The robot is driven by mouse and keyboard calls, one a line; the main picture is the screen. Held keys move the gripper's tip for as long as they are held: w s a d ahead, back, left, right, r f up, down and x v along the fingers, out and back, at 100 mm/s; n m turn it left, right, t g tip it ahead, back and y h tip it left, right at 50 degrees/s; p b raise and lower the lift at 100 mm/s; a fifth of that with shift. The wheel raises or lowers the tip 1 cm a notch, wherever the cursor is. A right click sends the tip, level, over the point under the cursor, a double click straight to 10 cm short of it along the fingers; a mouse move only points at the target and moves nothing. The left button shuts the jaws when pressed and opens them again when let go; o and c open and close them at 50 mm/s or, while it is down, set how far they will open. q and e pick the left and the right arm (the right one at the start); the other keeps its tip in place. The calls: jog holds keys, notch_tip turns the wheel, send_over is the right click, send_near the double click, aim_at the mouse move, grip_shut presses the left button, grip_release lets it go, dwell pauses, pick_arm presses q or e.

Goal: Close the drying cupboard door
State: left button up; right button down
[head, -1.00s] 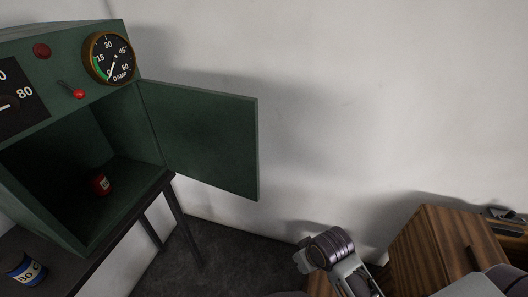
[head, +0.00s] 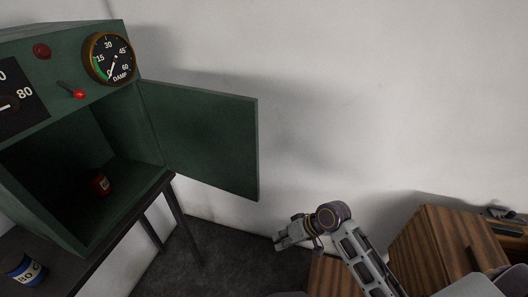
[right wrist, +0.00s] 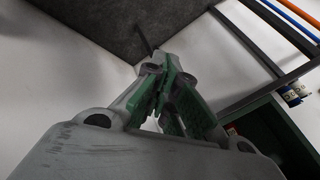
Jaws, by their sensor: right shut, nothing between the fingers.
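The green drying cupboard (head: 128,110) stands at the left of the head view. Its door (head: 208,138) is hinged on the cupboard's right side and stands wide open, reaching out to the right. A small red jar (head: 100,183) is inside on the cupboard floor. My right gripper (head: 279,243) is below and to the right of the door's lower corner, apart from it. It is shut and empty. In the right wrist view its green-padded fingers (right wrist: 168,95) are close together. My left gripper is not in view.
The cupboard stands on a dark table (head: 150,198). A blue and white jar (head: 24,270) is on the table in front of the cupboard. A wooden cabinet (head: 428,245) stands at the right. The white wall behind the door is bare.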

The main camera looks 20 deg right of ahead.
jog(key=w+d+r+m+t+y, duration=0.2)
jog(key=w+r, duration=0.6)
jog(key=r, duration=0.4)
jog(key=w+d+r+m+t+y, duration=0.2)
jog(key=w+d+r+m+y, duration=0.2)
jog(key=w+d+r+y, duration=0.3)
notch_tip(320, 180, up, 5)
jog(key=shift+w+d+f+t+y, duration=0.1)
jog(key=shift+w+d+t+y, duration=0.25)
jog(key=shift+w+d, duration=0.8)
jog(key=shift+s, duration=0.1)
jog(key=w+a+p, duration=0.1)
jog(key=a+p, duration=0.3)
jog(key=a, duration=0.7)
jog(key=shift+w+a, duration=0.15)
jog(key=shift+a, duration=0.05)
